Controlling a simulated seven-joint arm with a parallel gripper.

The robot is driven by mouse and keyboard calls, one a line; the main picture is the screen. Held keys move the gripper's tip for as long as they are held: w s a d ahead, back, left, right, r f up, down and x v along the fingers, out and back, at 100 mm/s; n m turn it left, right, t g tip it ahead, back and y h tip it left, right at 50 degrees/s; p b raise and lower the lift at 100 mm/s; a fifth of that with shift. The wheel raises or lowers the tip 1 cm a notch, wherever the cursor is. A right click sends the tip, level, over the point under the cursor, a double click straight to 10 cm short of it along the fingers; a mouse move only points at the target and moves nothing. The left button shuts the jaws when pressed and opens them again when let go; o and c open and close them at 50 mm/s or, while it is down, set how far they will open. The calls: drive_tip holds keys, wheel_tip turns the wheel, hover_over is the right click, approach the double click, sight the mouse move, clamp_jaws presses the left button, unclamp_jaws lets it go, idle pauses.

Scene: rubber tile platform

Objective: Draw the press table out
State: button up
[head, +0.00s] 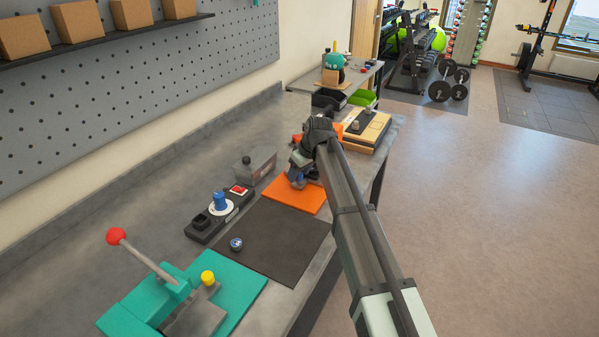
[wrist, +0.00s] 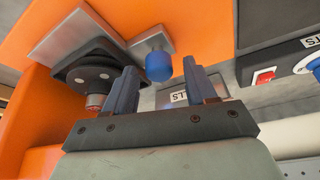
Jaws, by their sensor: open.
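The orange press (head: 293,196) stands on the bench and is largely hidden behind my arm in the head view. In the wrist view its orange body (wrist: 205,20) fills the upper part, with a grey metal press table (wrist: 150,42) carrying a blue knob (wrist: 159,66). A black press head (wrist: 88,75) is to the left of the knob. My gripper (wrist: 160,70) is open; its two fingers are on either side of the knob in the picture, and I cannot tell whether they touch it. It also shows in the head view (head: 299,178), beside the press.
A teal press (head: 240,283) with a red-ended lever and yellow knob stands in front. Open floor is to the right.

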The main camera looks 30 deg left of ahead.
clamp_jaws()
idle(0.4)
